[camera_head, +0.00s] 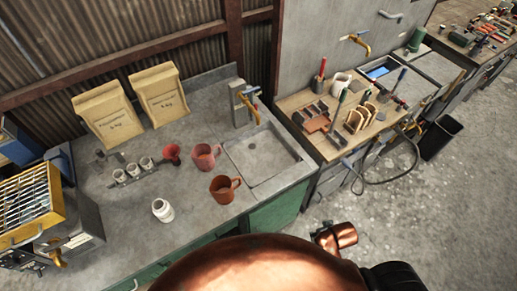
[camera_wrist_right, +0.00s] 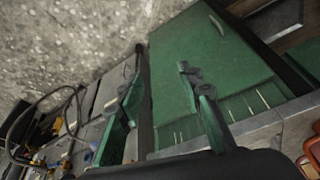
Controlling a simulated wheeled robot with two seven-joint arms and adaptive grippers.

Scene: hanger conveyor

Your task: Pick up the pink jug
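The pink jug (camera_head: 205,157) stands on the grey counter in the head view, just left of the sink, with its handle visible. A brown-red mug (camera_head: 224,188) stands close in front of it. My right gripper (camera_wrist_right: 161,60) shows in the right wrist view with its two fingers spread and nothing between them. A green cabinet front (camera_wrist_right: 195,65) lies beyond the fingers. Part of a reddish object (camera_wrist_right: 313,150) is cut off at that view's right edge; I cannot tell what it is. Neither gripper shows in the head view.
A red funnel-shaped cup (camera_head: 171,152) stands left of the jug. Two paper bags (camera_head: 108,114) stand behind. The sink (camera_head: 262,155) with its yellow-handled tap is to the right. The front counter is mostly clear.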

